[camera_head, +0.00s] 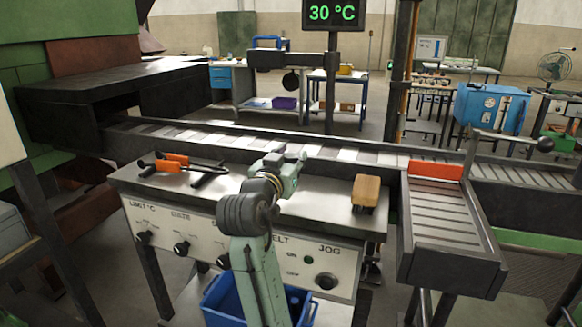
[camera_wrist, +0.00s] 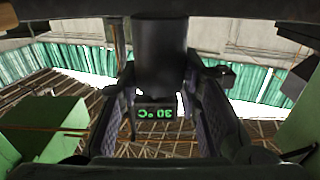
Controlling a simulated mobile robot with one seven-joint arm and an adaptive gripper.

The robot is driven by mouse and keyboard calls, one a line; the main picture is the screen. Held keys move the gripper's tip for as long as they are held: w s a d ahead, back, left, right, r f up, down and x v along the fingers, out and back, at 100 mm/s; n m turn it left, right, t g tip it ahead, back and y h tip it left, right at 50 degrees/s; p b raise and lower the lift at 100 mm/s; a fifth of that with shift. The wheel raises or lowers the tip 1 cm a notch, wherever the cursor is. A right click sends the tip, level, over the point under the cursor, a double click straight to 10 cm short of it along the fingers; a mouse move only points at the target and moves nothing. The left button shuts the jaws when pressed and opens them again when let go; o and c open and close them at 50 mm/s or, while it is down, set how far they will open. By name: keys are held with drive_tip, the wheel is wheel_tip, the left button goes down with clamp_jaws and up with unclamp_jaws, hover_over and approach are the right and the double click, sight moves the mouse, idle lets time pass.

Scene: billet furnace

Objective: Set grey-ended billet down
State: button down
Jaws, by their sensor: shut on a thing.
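My gripper (camera_head: 297,160) is over the grey top of the control desk, pointing away toward the roller conveyor. In the wrist view my gripper (camera_wrist: 160,85) has its two dark fingers on either side of a dark grey cylinder, the billet (camera_wrist: 160,55), and is shut on it. The billet shows as a plain dark body; I cannot make out the colour of its ends. In the head view my arm and gripper hide the billet, so I cannot tell whether it touches anything.
The roller conveyor (camera_head: 240,138) runs behind the desk (camera_head: 320,215). On the desk lie orange-handled tongs (camera_head: 178,163) at left and a wooden-topped block (camera_head: 367,190) at right. A roller side chute (camera_head: 445,210) with an orange plate (camera_head: 435,170) stands right. A display (camera_head: 333,14) reads 30 °C.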

drive_tip(key=shift+f+p, duration=0.45)
drive_tip(key=shift+f, duration=1.2)
drive_tip(key=shift+f, duration=0.1)
drive_tip(key=c, duration=1.6)
unclamp_jaws()
drive_tip(key=shift+f, duration=0.2)
drive_tip(key=shift+c, duration=0.2)
drive_tip(key=o, duration=0.5)
drive_tip(key=shift+c, duration=0.2)
drive_tip(key=shift+r, duration=0.1)
drive_tip(key=shift+r, duration=0.3)
drive_tip(key=b+v, duration=0.3)
drive_tip(key=v, duration=0.9)
